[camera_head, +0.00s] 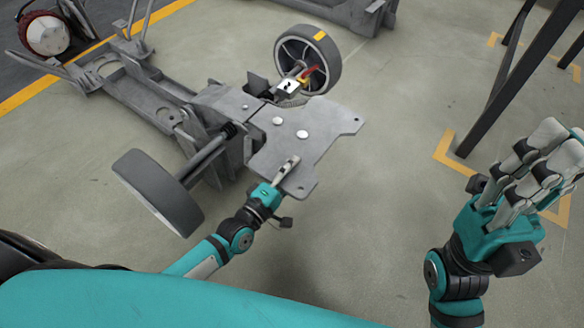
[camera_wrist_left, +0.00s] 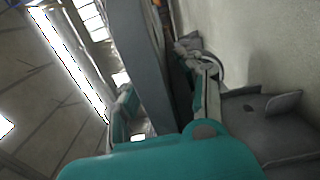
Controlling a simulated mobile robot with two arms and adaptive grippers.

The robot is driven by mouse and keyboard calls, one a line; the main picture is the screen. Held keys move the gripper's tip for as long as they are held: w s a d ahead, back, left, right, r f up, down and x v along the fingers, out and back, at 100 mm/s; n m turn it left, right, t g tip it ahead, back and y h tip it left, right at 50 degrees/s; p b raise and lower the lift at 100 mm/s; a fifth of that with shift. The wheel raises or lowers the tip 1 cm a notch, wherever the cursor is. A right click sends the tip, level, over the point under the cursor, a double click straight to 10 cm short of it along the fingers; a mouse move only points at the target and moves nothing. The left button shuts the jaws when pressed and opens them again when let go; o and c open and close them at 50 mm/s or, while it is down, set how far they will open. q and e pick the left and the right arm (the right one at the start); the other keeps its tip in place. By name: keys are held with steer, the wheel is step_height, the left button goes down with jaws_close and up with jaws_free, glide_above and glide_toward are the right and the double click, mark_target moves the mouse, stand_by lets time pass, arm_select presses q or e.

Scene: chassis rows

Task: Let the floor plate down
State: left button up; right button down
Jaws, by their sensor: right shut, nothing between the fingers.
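The floor plate (camera_head: 318,122) is a flat grey metal sheet with notched corners and two round pale buttons, hinged at the end of the grey chassis (camera_head: 135,90). It stands out roughly level above the floor. My left gripper (camera_head: 287,171) is at its near edge, with one finger over its top face. In the left wrist view the plate (camera_wrist_left: 158,70) runs as a grey slab between the two fingers of my left gripper (camera_wrist_left: 160,95); whether both fingers press on it I cannot tell. My right gripper (camera_head: 540,165) is shut and empty at the right, fingers pointing up.
Two grey wheels, one near (camera_head: 158,190) and one far (camera_head: 309,60), flank the plate's hinge end. A dark metal stand (camera_head: 508,80) rises at the right beside yellow floor marks (camera_head: 447,152). Bare concrete floor (camera_head: 385,190) lies open between the plate and my right gripper.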

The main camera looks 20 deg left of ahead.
arm_select(q)
steer(key=v, duration=1.2)
steer(key=shift+w, duration=0.1)
stand_by(0.5)
